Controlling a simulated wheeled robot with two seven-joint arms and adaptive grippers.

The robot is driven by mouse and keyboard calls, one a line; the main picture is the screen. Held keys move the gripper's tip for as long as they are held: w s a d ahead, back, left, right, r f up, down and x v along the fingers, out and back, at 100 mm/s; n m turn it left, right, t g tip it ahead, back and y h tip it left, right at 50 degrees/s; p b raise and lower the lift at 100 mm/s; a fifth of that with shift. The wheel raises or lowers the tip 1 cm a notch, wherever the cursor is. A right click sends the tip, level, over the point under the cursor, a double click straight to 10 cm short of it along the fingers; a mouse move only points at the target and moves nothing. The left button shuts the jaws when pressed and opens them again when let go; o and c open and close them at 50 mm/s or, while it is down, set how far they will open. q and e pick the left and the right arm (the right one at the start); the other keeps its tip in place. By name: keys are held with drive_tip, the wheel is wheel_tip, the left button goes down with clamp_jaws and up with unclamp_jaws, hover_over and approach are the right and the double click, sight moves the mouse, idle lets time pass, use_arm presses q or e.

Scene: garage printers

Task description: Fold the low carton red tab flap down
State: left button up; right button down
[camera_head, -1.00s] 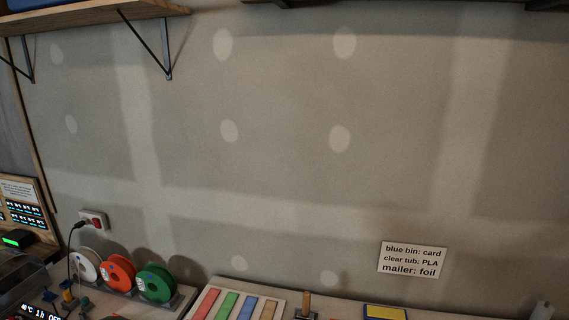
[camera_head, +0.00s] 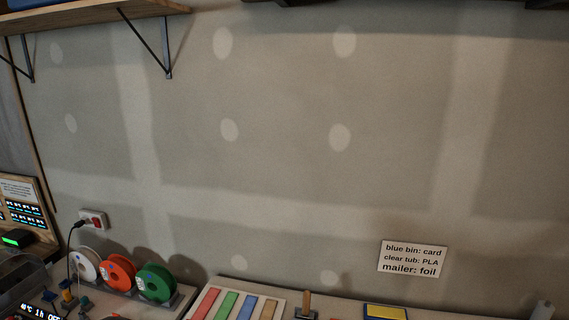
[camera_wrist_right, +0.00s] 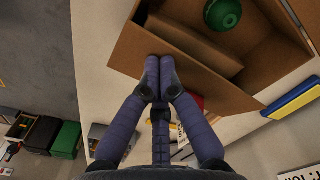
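The brown cardboard carton (camera_wrist_right: 130,52) fills the upper part of the right wrist view. It is open, with a green round object (camera_wrist_right: 222,14) inside. My right gripper (camera_wrist_right: 160,66) has its two fingertips together at the carton's near edge, overlapping the cardboard in the picture. I see nothing held between them, and I cannot tell if they touch the carton. A small red patch (camera_wrist_right: 199,101) shows just right of the fingers; I cannot tell if it is the red tab. The head view shows neither the carton nor either gripper.
A blue and yellow item (camera_wrist_right: 294,98) lies right of the carton. Dark and green bins (camera_wrist_right: 66,139) stand lower left, below the table edge. In the head view, filament spools (camera_head: 118,273), a tray of coloured strips (camera_head: 281,301) and a wall sign (camera_head: 412,260) line the back.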

drive_tip(key=shift+f+b, duration=0.9)
drive_tip(key=shift+f, duration=0.15)
idle(0.5)
drive_tip(key=shift+r+p, duration=1.6)
drive_tip(key=shift+r, duration=0.95)
drive_tip(key=shift+f, duration=0.1)
